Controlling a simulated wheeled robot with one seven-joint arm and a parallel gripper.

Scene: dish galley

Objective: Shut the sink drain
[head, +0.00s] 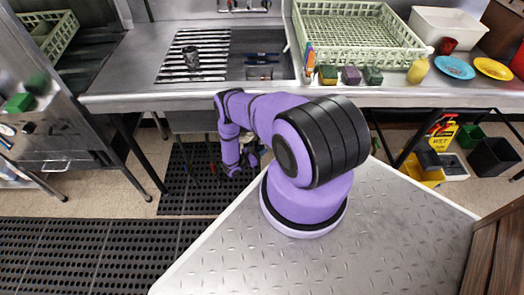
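The steel sink (285,68) is set into the counter at the back. A striped rack covers its left part, and a dark cup (191,57) stands on it. The right part is darker and holds a few small dark items (261,72). I cannot make out a drain opening, plug or drain handle. My purple arm bends down in front of the counter. My gripper (247,162) is low, below the counter's front edge and in front of the space under the sink. Its fingers are small and partly hidden, so their opening is unclear.
Table legs and a yellow bucket (428,177) stand lower right. Black mats (90,250) cover the floor at left.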

